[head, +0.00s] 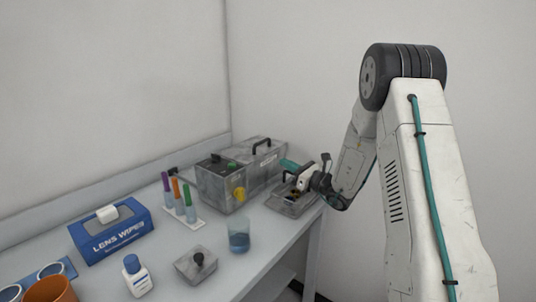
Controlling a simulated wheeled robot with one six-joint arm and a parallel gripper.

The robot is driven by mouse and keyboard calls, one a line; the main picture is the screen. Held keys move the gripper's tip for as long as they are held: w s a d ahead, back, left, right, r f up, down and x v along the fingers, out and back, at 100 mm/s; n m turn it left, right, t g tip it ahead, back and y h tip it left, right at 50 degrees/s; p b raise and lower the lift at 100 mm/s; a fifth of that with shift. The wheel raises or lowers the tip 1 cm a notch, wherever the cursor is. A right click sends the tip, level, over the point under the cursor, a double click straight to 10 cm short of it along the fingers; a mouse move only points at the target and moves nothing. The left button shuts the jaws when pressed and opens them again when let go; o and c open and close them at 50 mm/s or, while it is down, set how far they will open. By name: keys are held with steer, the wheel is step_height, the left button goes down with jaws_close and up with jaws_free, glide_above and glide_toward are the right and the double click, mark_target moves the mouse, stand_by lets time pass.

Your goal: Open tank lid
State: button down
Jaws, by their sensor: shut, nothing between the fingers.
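A grey box-shaped machine (222,190) stands at the back of the bench, with a green button, a yellow knob (239,194) and a black knob on it. Its longer rear part, which I take for the tank, has a flat top (272,143) with a black handle (262,147); this top looks closed. My gripper (301,184) is small in the view, to the right of the machine, low over a grey tray (290,208). It is shut and apart from the handle. Its fingertips are hard to make out.
A beaker of blue liquid (239,236), a grey block with a black knob (196,264), a rack of coloured tubes (185,216), a white bottle (136,277), a lens wipes box (112,236) and an orange cup (50,289) stand on the bench. Walls close the back.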

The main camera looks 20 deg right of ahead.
steer(key=x, duration=1)
steer(key=shift+d, duration=0.2)
